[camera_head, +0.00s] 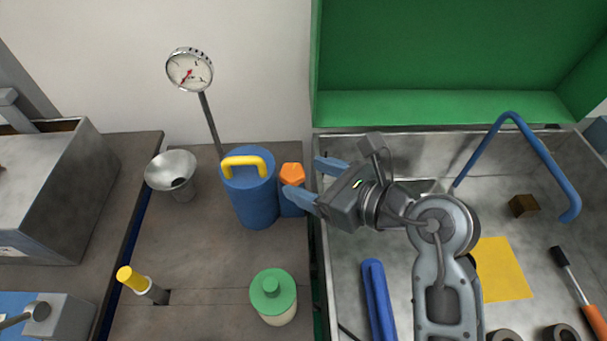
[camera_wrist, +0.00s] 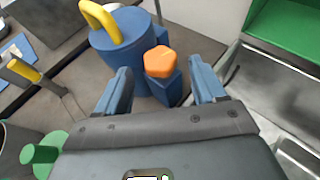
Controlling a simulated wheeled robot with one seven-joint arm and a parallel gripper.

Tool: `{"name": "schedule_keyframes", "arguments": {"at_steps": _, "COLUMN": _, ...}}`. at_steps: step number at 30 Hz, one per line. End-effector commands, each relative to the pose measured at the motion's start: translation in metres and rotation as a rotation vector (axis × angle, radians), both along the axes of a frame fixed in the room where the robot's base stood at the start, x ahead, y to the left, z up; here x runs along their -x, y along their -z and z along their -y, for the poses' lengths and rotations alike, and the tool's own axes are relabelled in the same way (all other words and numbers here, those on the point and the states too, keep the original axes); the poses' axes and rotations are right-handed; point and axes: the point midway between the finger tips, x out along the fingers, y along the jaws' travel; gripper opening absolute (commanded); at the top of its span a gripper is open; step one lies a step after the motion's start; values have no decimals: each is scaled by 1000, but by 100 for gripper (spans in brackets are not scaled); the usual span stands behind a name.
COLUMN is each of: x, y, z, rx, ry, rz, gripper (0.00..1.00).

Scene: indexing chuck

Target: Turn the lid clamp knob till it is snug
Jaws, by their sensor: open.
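The orange clamp knob (camera_head: 292,173) sits on a blue block at the right side of the blue canister (camera_head: 253,205), whose lid carries a yellow handle. In the wrist view the knob (camera_wrist: 159,61) shows as an orange faceted cap on its blue block, beside the blue canister (camera_wrist: 123,48). My gripper (camera_head: 309,180) is open, its blue fingers at the right of the knob in the head view. In the wrist view the open fingers (camera_wrist: 164,85) lie left and right of the knob, nearer the camera. I cannot tell whether either finger touches it.
A metal funnel (camera_head: 172,172), a pressure gauge (camera_head: 189,70) on a stalk, a green-topped jar (camera_head: 273,296) and a yellow-handled lever (camera_head: 140,283) stand around the canister. A steel sink (camera_head: 400,262) with a blue bent pipe (camera_head: 538,150) lies right, below a green cabinet (camera_head: 450,108).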

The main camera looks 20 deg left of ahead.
Motion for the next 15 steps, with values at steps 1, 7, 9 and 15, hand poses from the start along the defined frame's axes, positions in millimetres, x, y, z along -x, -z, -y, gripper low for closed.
{"name": "schedule_keyframes", "arguments": {"at_steps": 1, "x": 2, "y": -3, "z": 9, "rx": -2, "ry": 3, "rz": 2, "gripper": 69}}
{"name": "schedule_keyframes", "arguments": {"at_steps": 7, "x": 10, "y": -14, "z": 35, "rx": -1, "ry": 3, "rz": 1, "gripper": 69}}
{"name": "schedule_keyframes", "arguments": {"at_steps": 9, "x": 12, "y": -17, "z": 40, "rx": -2, "ry": 3, "rz": 1, "gripper": 69}}
{"name": "schedule_keyframes", "arguments": {"at_steps": 15, "x": 14, "y": -20, "z": 46, "rx": -1, "ry": 0, "rz": -1, "gripper": 69}}
